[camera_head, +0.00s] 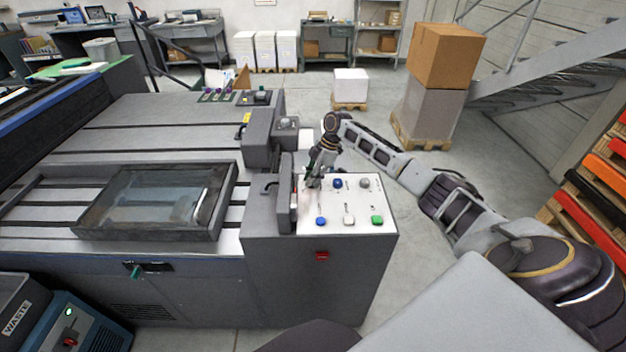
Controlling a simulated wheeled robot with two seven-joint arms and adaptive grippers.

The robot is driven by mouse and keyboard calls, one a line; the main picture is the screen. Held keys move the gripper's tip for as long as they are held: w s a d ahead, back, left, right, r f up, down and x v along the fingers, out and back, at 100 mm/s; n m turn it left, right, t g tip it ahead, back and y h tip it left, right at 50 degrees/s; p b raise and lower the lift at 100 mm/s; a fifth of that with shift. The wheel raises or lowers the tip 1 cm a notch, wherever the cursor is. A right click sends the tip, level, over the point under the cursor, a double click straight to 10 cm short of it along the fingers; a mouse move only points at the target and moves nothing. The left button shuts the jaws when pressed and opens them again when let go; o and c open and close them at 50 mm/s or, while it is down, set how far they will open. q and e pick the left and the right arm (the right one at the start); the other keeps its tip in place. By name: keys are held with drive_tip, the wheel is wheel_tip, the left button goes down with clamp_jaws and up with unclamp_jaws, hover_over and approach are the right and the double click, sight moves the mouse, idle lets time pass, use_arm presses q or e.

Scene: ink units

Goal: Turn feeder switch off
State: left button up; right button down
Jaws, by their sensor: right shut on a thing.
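A grey machine (268,216) stands in front of me with a white control panel (383,218) on its right end. The panel carries blue knobs (320,221), a white knob (349,219), a green knob (377,219) and a grey knob (364,183). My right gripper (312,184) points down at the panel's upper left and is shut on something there. That thing, likely a switch, is hidden by the fingers, so I cannot tell its position. No label naming the feeder switch is readable. My left gripper is not in view.
A red switch (322,255) is on the machine's front face. A dark upright guard (285,194) stands close left of my right gripper. A glass-covered frame (155,200) lies on the machine bed. Boxes (445,55) on a pallet stand behind my right arm.

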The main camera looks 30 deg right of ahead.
drive_tip(key=shift+w+n+g+b, duration=0.1)
drive_tip(key=shift+n+g+b, duration=0.3)
drive_tip(key=shift+n, duration=0.7)
drive_tip(key=c, duration=1.4)
unclamp_jaws()
drive_tip(key=shift+c, duration=0.2)
drive_tip(key=shift+r, duration=0.15)
drive_tip(key=v, duration=1.1)
drive_tip(key=shift+d+r, duration=0.25)
drive_tip(key=shift+d, duration=0.1)
